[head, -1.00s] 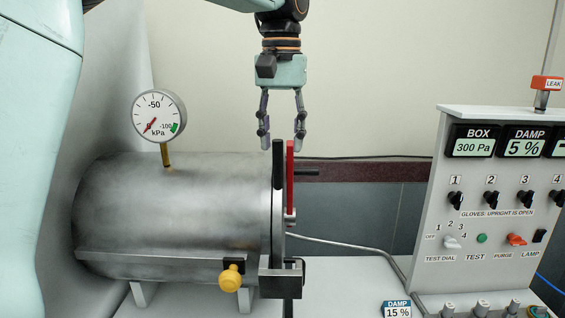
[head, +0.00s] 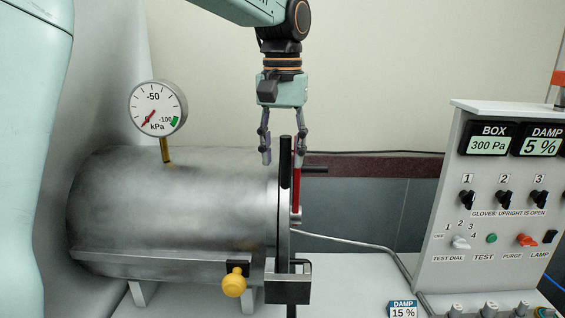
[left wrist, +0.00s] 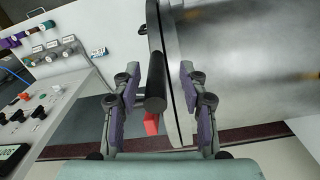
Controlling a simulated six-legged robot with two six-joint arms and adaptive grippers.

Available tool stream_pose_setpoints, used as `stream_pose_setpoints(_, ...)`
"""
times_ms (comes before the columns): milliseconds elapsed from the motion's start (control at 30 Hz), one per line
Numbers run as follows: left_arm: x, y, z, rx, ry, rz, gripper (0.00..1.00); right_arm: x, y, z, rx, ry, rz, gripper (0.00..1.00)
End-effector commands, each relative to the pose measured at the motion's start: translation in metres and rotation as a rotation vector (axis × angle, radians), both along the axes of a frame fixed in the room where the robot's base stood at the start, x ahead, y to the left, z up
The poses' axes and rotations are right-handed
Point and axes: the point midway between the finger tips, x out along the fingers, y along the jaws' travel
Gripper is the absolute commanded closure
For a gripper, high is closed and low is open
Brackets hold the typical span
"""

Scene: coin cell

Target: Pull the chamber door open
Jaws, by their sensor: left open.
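The chamber is a grey metal cylinder (head: 170,210) lying on its side. Its door (head: 284,215) is the disc at the right end, seen edge-on in the head view and against the cylinder. A black upright bar handle (head: 285,162) stands at the door's edge, with a red lever (head: 297,190) just to its right. My left gripper (head: 282,160) points down, open, with its fingers either side of the handle's top. In the left wrist view the black bar (left wrist: 155,85) lies between the open fingers (left wrist: 160,95), apparently untouched. My right gripper is out of view.
A dial gauge (head: 157,108) stands on top of the cylinder, and a yellow knob (head: 233,283) sits low at its front. A control panel (head: 500,200) with switches stands at the right. A bent pipe (head: 350,244) runs behind the door.

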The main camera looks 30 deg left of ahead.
Motion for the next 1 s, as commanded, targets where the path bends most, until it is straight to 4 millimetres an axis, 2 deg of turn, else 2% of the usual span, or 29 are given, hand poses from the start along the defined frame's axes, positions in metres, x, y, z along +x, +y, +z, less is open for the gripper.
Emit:
stream_pose_setpoints(200,0.001,0.001,-0.023,0.0,0.002,0.0,0.57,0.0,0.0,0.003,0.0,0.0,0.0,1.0)
stream_pose_setpoints(533,0.003,0.002,-0.027,0.0,0.0,0.0,0.57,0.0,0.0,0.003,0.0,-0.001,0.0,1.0)
stream_pose_setpoints(1000,0.004,0.002,-0.027,0.001,0.0,0.0,0.96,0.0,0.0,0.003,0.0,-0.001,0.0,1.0)
